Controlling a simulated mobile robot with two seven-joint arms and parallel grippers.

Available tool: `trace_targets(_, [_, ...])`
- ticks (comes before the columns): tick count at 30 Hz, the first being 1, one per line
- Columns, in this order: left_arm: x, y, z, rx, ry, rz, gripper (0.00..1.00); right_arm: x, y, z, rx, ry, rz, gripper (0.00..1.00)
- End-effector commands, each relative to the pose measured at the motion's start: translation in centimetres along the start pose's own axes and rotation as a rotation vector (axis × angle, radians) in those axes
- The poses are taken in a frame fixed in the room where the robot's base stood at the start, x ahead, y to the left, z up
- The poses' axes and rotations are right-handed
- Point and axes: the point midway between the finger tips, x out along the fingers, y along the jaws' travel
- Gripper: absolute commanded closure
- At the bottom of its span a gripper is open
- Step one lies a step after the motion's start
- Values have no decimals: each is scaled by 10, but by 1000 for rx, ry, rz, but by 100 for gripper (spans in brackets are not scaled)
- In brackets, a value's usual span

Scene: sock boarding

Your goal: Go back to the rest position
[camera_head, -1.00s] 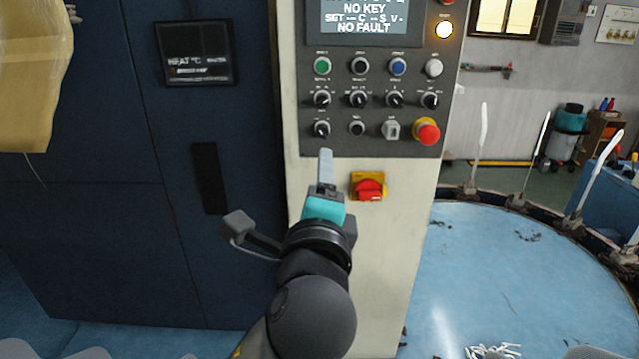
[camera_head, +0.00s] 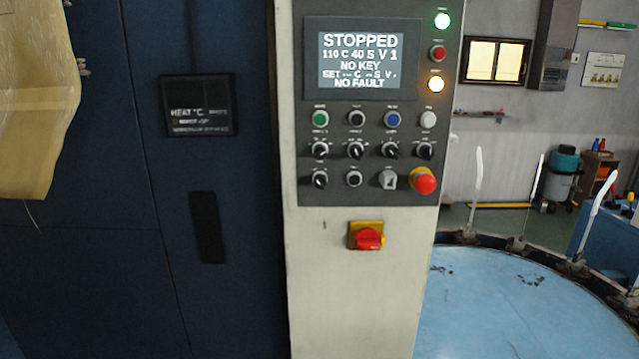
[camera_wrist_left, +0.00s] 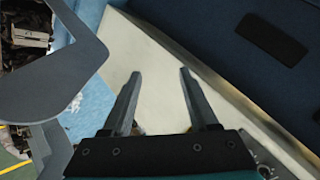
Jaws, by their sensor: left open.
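My left gripper (camera_wrist_left: 157,95) shows in the left wrist view. Its two fingers are apart with nothing between them, in front of the pale side of the control cabinet. Neither gripper shows in the head view now. The control cabinet (camera_head: 352,300) stands upright in the middle of the head view. Its screen (camera_head: 360,60) reads STOPPED, NO KEY and NO FAULT. Below the screen are rows of knobs and buttons, a red emergency button (camera_head: 424,181) and a red rotary switch (camera_head: 367,237) on yellow.
A dark blue machine wall (camera_head: 100,270) with a small display (camera_head: 197,105) stands left of the cabinet. A round blue table (camera_head: 490,310) with upright white boards (camera_head: 477,180) is at the right. A tan sheet (camera_head: 38,100) hangs at the upper left.

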Motion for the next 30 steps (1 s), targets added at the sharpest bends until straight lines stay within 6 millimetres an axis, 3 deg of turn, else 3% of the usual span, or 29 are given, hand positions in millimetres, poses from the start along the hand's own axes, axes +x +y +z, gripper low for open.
trace_targets(1, [-1,19,27,-94,-54,67,40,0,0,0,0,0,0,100])
trace_targets(6, [-15,67,96,-387,-222,222,40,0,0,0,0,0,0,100])
trace_targets(15, [-58,124,176,-744,-486,352,40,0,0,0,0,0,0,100])
trace_targets(23, [4,173,206,-741,-509,368,40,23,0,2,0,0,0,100])
trace_targets(30, [67,240,252,-729,-538,388,40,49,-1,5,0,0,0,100])
